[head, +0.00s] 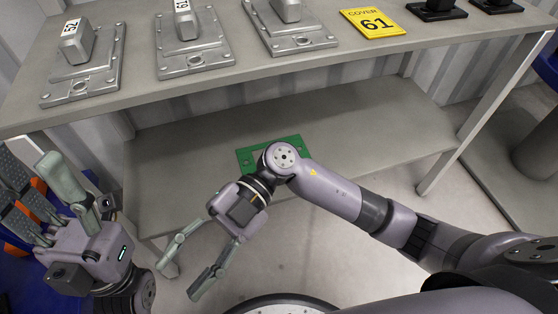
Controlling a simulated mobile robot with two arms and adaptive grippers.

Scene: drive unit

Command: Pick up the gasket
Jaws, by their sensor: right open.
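The gasket (287,143) is a flat green rectangular frame lying on the lower shelf of the grey table. Its lower right part is hidden behind my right arm's wrist joint. My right gripper (182,282) is open and empty. It points down and to the left, in front of the lower shelf and apart from the gasket. My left gripper (38,190) is at the left edge, with its fingers apart and nothing seen between them; it is far from the gasket.
The lower shelf (390,115) is otherwise bare. Blue and orange items stand at the left edge behind my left gripper.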

